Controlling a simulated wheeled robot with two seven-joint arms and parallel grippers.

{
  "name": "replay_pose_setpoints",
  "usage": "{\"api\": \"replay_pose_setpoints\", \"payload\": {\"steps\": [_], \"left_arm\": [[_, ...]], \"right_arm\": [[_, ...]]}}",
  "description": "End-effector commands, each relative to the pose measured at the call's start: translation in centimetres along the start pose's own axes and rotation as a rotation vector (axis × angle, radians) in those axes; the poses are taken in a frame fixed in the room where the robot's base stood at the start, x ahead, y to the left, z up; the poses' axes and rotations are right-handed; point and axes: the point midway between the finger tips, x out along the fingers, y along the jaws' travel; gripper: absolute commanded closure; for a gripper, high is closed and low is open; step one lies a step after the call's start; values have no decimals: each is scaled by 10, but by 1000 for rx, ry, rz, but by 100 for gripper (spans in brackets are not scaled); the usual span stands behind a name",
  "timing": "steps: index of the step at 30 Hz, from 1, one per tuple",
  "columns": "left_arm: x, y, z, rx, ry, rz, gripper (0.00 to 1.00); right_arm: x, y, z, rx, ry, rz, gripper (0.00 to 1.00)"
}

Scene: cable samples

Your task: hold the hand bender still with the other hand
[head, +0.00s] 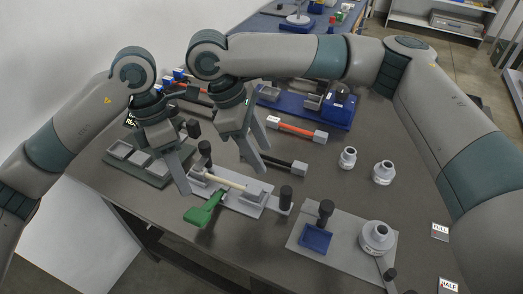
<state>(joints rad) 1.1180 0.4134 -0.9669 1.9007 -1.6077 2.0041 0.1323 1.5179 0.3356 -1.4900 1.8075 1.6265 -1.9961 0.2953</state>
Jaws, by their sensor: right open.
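What looks like the hand bender is a grey plate (247,204) with black-knobbed levers, lying near the table's front edge. A pale rod (225,178) lies across its top. A green handle (204,211) sticks out at its front left. My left gripper (184,188) points down at the plate's left end, beside the green handle; only one finger shows clearly, and I cannot tell whether it touches anything. My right gripper (262,159) is open and empty, above and behind the plate, near a black-handled bar (280,166). The two grippers are close together.
A grey compartment tray (136,160) stands at left. A plate (345,239) with a blue dish and grey fitting is at front right. Grey fittings (383,172), a red-handled tool (297,129) and a blue-based device (330,112) stand behind. Table is clear around the fittings.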

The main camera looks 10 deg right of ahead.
Motion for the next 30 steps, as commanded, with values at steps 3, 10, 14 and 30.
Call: {"api": "replay_pose_setpoints", "payload": {"steps": [3,10,14,30], "left_arm": [[0,0,0,0,0,0,69],[0,0,0,0,0,0,69],[0,0,0,0,0,0,69],[0,0,0,0,0,0,69]], "right_arm": [[0,-6,6,-11,-29,-10,54],[0,-6,6,-12,-33,-12,54],[1,-6,6,-11,-32,-12,54],[47,-7,8,-11,-32,-15,54]]}}
